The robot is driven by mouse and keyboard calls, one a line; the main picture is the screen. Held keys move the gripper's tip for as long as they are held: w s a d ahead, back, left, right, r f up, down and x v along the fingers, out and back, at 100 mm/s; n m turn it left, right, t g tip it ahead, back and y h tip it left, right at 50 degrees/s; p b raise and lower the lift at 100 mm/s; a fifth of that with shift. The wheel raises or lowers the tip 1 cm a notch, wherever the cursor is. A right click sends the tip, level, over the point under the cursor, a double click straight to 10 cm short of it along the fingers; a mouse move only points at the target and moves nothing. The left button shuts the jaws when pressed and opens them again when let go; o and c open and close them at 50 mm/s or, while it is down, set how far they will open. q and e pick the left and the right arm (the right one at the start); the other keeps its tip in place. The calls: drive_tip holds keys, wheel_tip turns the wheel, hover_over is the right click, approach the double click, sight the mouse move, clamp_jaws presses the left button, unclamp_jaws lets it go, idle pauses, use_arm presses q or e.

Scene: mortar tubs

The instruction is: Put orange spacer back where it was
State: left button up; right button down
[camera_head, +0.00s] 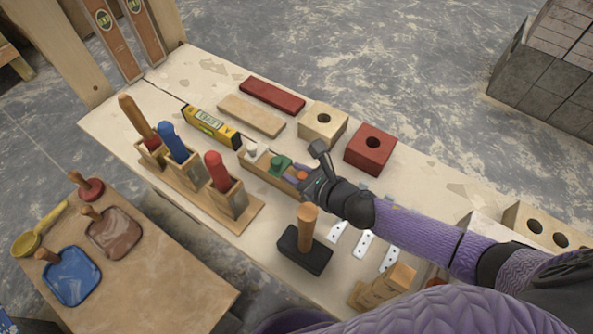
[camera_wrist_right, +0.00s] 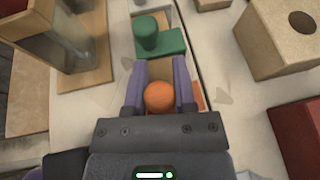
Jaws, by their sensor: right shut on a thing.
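The orange spacer (camera_wrist_right: 159,97) has a round knob, and part of its flat orange base shows beside a finger. My right gripper (camera_wrist_right: 160,88) is shut on the knob, one finger on each side. In the head view the orange knob (camera_head: 302,176) shows between the fingers of the right gripper (camera_head: 300,175), at the near right end of a narrow wooden tray (camera_head: 262,180). Whether the orange base touches the tray floor is hidden. My left gripper is out of view.
Wooden holders (camera_head: 240,212) with several handled tools stand left of the tray. A black float (camera_head: 304,250) lies in front. Holed blocks, one beige (camera_head: 335,130) and one red (camera_head: 358,157), stand behind. A yellow level (camera_head: 210,127) lies at the tray's far end.

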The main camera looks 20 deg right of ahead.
drive_tip(key=c, duration=0.8)
unclamp_jaws()
drive_tip(key=o, duration=0.4)
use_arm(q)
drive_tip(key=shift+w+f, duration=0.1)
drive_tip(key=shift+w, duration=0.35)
use_arm(e)
drive_tip(key=shift+o, duration=0.2)
